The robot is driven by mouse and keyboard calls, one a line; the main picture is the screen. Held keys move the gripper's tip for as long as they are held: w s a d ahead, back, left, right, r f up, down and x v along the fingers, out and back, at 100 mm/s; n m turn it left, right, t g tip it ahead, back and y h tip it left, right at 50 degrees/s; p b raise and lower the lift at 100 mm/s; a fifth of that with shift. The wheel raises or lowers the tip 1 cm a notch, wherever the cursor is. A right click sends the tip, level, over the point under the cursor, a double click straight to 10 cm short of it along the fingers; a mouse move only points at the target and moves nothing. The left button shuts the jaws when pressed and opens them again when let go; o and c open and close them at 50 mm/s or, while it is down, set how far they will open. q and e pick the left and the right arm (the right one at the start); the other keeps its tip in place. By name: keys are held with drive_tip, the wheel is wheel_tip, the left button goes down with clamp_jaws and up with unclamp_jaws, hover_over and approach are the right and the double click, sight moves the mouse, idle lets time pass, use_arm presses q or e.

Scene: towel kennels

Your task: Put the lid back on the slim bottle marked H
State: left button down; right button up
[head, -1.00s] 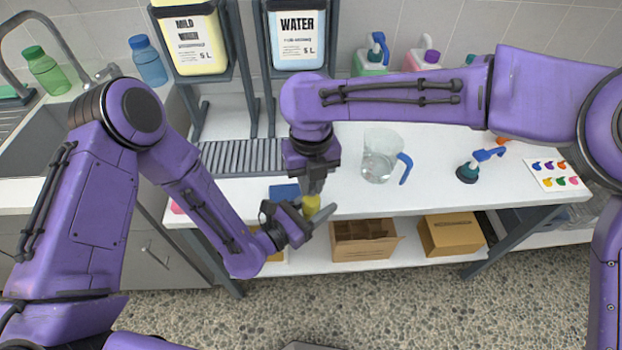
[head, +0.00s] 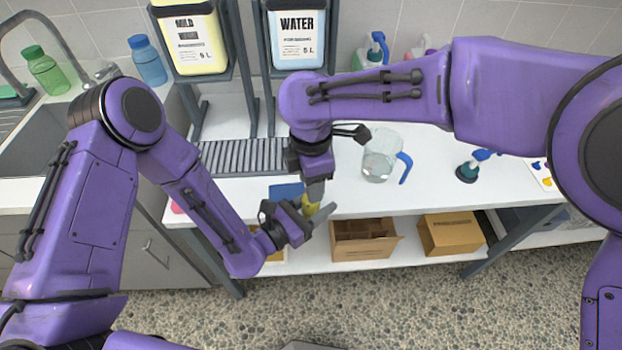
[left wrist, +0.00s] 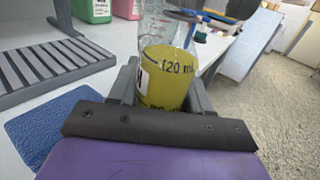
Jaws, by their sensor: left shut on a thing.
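My left gripper (head: 318,213) is shut on a slim clear bottle with yellow liquid (head: 311,209), at the front edge of the table. In the left wrist view the bottle (left wrist: 165,78) stands between the fingers, showing "120 mL" and the edge of a white label whose letter I cannot read. My right gripper (head: 315,190) points down just above the bottle in the head view. Its fingertips are small and partly hidden, so I cannot see whether it is open or holds anything. I cannot make out the lid; the bottle's mouth is unclear.
A slatted rack (head: 243,157) and a blue mat (head: 287,192) lie near the grippers. Cardboard boxes (head: 450,236) sit on the shelf below.

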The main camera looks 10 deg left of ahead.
drive_tip(key=shift+r, duration=2.3)
drive_tip(key=shift+c, duration=0.3)
wheel_tip(320, 180, up, 3)
drive_tip(key=n, duration=0.4)
drive_tip(key=shift+a+f, duration=0.1)
drive_tip(key=shift+f, duration=0.1)
drive_tip(key=shift+r+n, duration=0.4)
drive_tip(key=shift+n, duration=0.6)
drive_tip(key=shift+f, duration=0.1)
